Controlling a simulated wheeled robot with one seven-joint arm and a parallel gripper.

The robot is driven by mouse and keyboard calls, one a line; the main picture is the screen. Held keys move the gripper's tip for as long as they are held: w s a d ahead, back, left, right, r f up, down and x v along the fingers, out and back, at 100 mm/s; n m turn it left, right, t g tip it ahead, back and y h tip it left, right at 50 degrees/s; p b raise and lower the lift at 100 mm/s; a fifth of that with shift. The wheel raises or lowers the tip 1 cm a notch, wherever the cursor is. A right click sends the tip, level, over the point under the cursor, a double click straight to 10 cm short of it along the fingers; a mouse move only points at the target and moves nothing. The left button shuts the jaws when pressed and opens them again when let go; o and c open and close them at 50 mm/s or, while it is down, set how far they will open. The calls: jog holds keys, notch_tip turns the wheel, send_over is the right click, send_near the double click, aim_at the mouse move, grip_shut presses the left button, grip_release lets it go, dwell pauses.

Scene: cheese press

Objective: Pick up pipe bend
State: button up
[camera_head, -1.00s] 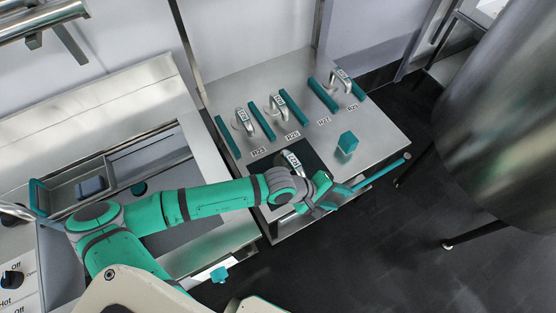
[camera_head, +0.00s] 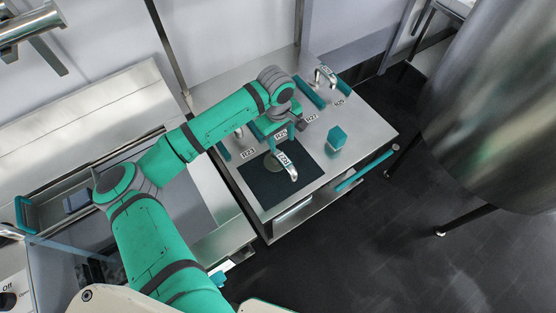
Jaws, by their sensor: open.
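A silver pipe bend (camera_head: 289,168) with a white label stands on the black mat (camera_head: 259,191) on the steel table. Another pipe bend (camera_head: 325,74) stands at the back right of the table, between teal dividers. A further one is mostly hidden behind my arm at the left of the back row. My gripper (camera_head: 276,140) is open, just behind the pipe bend on the mat. My wrist hides part of the back row. I cannot tell whether the fingers touch anything.
A teal block (camera_head: 337,138) stands right of the mat. A large steel vat (camera_head: 495,110) stands at the right. A steel sink unit lies left, under my arm.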

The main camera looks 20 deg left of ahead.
aim_at(276, 157)
jog(key=shift+s+a+r+g, duration=0.1)
jog(key=shift+s+a+g, duration=0.3)
jog(key=shift+a, duration=0.4)
jog(key=shift+a+f+y, duration=0.1)
jog(key=shift+f+y, duration=0.15)
jog(key=shift+y, duration=0.05)
notch_tip(276, 157, down, 10)
jog(key=shift+s+f, duration=0.1)
jog(key=shift+c, duration=0.6)
grip_shut()
